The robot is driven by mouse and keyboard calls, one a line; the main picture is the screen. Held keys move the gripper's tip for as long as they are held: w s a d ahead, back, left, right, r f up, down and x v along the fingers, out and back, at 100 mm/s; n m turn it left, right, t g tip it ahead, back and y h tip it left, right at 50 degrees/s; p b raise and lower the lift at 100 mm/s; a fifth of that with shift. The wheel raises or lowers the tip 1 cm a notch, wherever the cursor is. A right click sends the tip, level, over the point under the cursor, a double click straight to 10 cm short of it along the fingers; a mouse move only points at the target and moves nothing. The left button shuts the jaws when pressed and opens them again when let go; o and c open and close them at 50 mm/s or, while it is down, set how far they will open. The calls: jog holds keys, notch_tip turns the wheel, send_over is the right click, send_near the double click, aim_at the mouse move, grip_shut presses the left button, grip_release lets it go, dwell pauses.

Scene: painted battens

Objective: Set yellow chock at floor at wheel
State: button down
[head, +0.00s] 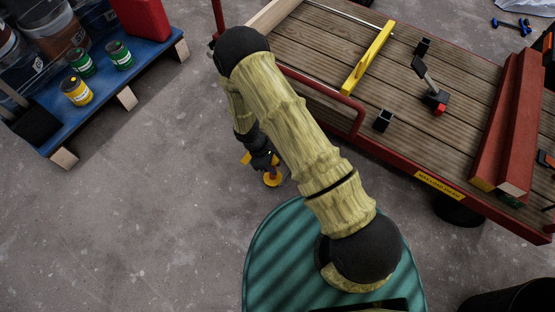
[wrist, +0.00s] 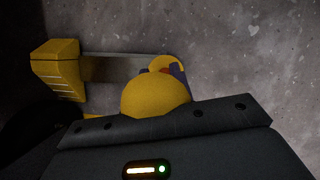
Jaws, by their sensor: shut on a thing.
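My gripper (head: 270,171) points down close to the grey floor, left of the cart, and is shut on the yellow chock (head: 272,181). In the wrist view, the yellow chock (wrist: 55,65) shows a blocky yellow end at left, a pale bar and a rounded yellow part in front of my gripper (wrist: 172,72). Whether the chock touches the floor is hard to tell. A black wheel (head: 458,211) shows under the cart's near side at right. A dark rounded shape lies at the lower left in the wrist view; I cannot tell whether it is a wheel.
The red-framed cart (head: 412,178) with a plank deck carries a yellow bar (head: 368,57), red beams (head: 511,125) and small black fittings. A blue pallet (head: 88,100) with paint cans stands at upper left. The floor between pallet and cart is clear.

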jog(key=shift+w+d+f+b, duration=0.55)
jog(key=shift+f+b, duration=0.2)
jog(key=shift+b, duration=0.25)
jog(key=shift+w+d, duration=0.1)
jog(key=shift+d, duration=0.05)
jog(key=c, duration=1.2)
grip_release()
jog(key=shift+c, duration=0.2)
jog(key=p+v, duration=0.8)
jog(key=v, duration=0.4)
